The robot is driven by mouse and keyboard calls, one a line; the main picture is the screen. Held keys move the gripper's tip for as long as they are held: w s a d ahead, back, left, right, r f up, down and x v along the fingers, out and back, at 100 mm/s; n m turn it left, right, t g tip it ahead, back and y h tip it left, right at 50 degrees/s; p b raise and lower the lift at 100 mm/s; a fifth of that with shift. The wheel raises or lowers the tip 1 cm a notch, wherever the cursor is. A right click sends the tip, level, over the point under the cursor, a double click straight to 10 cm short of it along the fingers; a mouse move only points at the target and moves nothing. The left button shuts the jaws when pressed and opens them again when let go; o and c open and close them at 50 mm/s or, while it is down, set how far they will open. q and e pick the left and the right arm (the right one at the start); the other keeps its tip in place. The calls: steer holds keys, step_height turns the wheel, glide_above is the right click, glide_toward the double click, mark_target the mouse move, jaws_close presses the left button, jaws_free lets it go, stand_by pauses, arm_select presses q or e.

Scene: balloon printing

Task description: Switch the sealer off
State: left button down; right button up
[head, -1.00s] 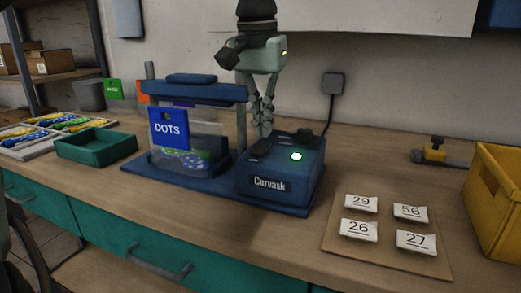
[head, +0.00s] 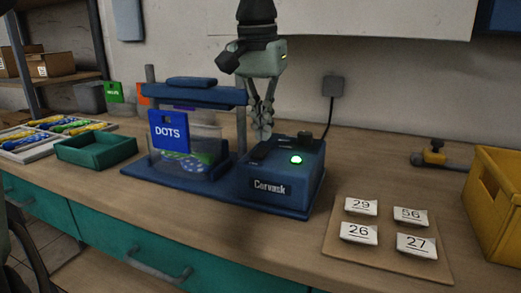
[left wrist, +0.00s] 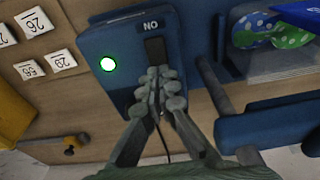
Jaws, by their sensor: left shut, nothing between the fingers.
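The sealer (head: 281,175) is a blue box labelled "Corvask" on the bench in the head view, with a green light (head: 296,159) lit on its top. The light also glows in the left wrist view (left wrist: 107,64). A dark switch slot (left wrist: 155,48) sits beside lettering that appears inverted, reading "NO", in the left wrist view. My left gripper (head: 262,133) points down, shut and empty, over the left part of the sealer's top. Its fingertips (left wrist: 160,80) partly cover the slot; I cannot tell if they touch it. My right gripper is not in view.
A blue frame with a "DOTS" card (head: 168,131) and a clear bin stands left of the sealer. A green tray (head: 96,152) is farther left. A board with numbered cards (head: 385,254) and a yellow crate (head: 499,205) are right. A cable and wall plug (head: 333,86) are behind.

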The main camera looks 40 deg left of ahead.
mark_target(263, 148)
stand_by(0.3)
arm_select(q)
steer(key=shift+f+b, duration=0.6)
steer(key=shift+f, duration=0.55)
stand_by(0.5)
step_height(263, 148, up, 5)
steer(key=p, duration=0.5)
steer(key=shift+r, duration=1.05)
